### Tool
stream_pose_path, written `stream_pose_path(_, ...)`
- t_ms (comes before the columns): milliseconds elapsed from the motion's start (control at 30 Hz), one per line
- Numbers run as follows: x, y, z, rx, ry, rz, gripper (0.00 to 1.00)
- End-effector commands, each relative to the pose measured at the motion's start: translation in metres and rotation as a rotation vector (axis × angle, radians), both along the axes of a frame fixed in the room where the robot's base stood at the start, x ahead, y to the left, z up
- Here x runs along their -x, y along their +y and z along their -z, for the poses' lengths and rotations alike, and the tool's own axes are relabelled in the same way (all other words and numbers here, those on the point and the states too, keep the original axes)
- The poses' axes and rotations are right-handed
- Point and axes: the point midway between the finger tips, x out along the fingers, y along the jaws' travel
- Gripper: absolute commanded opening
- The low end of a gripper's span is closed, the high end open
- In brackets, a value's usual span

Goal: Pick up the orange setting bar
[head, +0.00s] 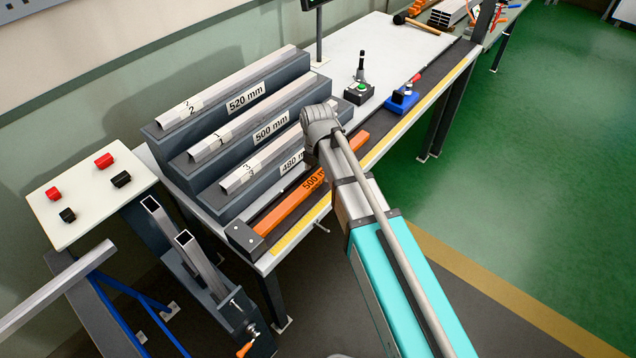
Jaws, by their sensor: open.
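The orange setting bar (285,212) lies in a dark channel along the front of the bench, marked "500 m" with the rest of the label covered. Its near end is close to a dark end block (244,238). My arm crosses over the bar and hides its middle; its far part shows again beyond the arm. My wrist is above the bar, near the 480 mm step. My gripper's fingers are hidden behind the arm, so I cannot see whether they touch the bar.
A stepped dark rack (207,196) holds grey profiles (226,88) labelled 520, 500 and 480 mm. A white panel (90,196) with red and black blocks is at left.

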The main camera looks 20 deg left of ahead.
Motion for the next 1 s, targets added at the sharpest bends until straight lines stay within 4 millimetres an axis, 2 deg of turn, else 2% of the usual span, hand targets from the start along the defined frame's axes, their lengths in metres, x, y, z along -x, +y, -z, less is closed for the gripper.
stream_pose_path(100, 0.0, 0.0, 0.013, 0.0, 0.0, 0.0, 0.83)
stream_pose_path(300, 0.0, 0.0, 0.02, 0.0, 0.0, 0.0, 0.83)
stream_pose_path(967, 0.0, 0.0, 0.021, 0.0, 0.0, 0.0, 0.83)
stream_pose_path(1000, 0.0, 0.0, 0.021, 0.0, 0.0, -0.001, 0.75)
